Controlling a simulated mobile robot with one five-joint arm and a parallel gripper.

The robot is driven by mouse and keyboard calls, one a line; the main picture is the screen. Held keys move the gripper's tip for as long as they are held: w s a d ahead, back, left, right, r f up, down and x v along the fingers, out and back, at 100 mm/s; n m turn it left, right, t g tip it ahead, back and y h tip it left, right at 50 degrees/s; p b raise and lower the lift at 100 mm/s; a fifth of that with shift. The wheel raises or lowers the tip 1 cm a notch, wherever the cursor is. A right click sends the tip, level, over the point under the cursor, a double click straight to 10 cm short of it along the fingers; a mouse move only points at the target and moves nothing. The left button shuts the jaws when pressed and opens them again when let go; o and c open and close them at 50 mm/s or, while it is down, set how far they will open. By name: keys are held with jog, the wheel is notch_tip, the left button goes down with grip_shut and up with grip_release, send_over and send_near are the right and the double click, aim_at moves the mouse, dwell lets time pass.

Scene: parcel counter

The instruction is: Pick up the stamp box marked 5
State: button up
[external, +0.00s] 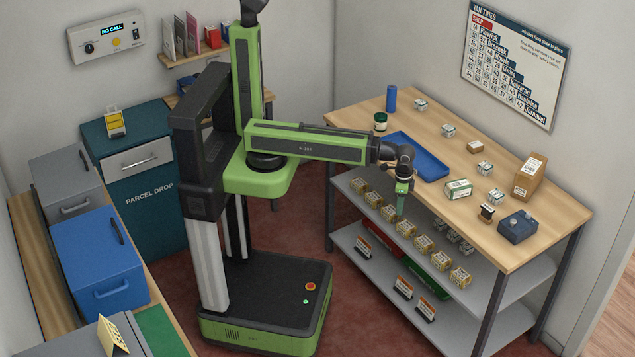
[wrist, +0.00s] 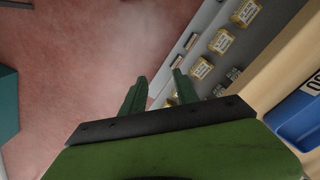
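Several small tan boxes with pale labels stand in a row on the upper shelf under the counter, among them one near the middle (external: 405,228) and one at the right end (external: 460,276). Part of that row shows in the wrist view, including one box (wrist: 221,41). Their marks are too small to read, so I cannot tell which is marked 5. My gripper (external: 400,206) points down at the counter's front edge, near the row. In the wrist view its two green fingers (wrist: 160,76) are apart with nothing held between them.
The wooden counter (external: 470,220) above the shelf holds a blue tray (external: 432,170), small pale boxes (external: 490,167), a brown parcel (external: 530,178) and a dark blue box (external: 517,227). Dark holders with white cards (external: 403,288) stand on the lower shelf. Red floor lies open before the shelves.

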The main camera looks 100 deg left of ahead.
jog(key=shift+o, duration=0.2)
jog(key=o, duration=0.7)
notch_tip(320, 180, up, 18)
jog(key=r+n+t+y+p, duration=0.1)
jog(key=n+t+y+p, duration=0.2)
jog(key=n+p, duration=1.05)
send_over(485, 165)
jog(key=s+d+p, duration=0.3)
jog(key=s+d, duration=0.1)
jog(key=d, duration=0.1)
jog(key=m, duration=0.4)
jog(key=b+x, duration=1)
jog(key=x, duration=0.2)
jog(key=shift+s+a+b, duration=0.1)
jog(key=shift+a+b, duration=0.05)
jog(key=shift+b, duration=0.15)
